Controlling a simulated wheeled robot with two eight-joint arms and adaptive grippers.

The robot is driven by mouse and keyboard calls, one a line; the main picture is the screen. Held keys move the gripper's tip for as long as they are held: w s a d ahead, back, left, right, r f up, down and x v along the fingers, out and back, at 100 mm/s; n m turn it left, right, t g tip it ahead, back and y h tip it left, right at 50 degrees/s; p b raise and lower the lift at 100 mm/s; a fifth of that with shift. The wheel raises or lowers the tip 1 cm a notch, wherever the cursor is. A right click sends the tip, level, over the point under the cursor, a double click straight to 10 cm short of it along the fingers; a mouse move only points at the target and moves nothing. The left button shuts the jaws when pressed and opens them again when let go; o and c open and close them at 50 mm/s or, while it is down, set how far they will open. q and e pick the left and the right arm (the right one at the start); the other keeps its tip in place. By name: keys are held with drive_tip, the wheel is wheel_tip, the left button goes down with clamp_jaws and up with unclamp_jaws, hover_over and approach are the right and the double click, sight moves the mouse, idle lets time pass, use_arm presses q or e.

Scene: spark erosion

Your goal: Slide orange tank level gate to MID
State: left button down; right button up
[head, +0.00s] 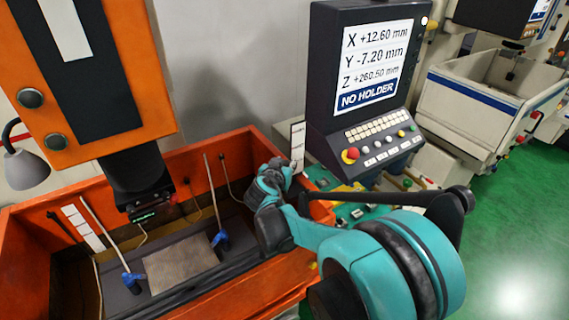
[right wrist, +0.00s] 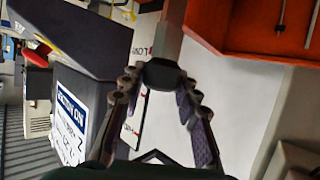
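The orange tank (head: 285,288) stands at the lower left of the head view, with a white marked strip (head: 298,147) at its back right. My right gripper (head: 272,182) is over the tank's right side, close to that strip. In the right wrist view, a dark block on a grey bar (right wrist: 168,35) sits between the tips of my right gripper (right wrist: 161,80). The fingers stand apart on either side of it; whether they touch it is unclear. A white strip there reads LOW (right wrist: 140,50) near the block. My left gripper is not in view.
A console (head: 365,75) reading NO HOLDER, with buttons and a red knob (head: 350,156), stands right of the tank. The orange machine head (head: 140,60) hangs over the tank. A plate (head: 180,262) and rods with blue bases (head: 132,279) are inside. Green floor is clear at right.

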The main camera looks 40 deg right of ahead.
clamp_jaws()
wheel_tip(320, 180, up, 6)
drive_tip(key=p, duration=0.3)
drive_tip(key=shift+r, duration=0.2)
drive_tip(key=shift+f, duration=0.1)
drive_tip(key=o, duration=0.8)
unclamp_jaws()
drive_tip(key=shift+a, duration=0.1)
drive_tip(key=v, duration=1.2)
drive_tip(key=shift+s, duration=0.1)
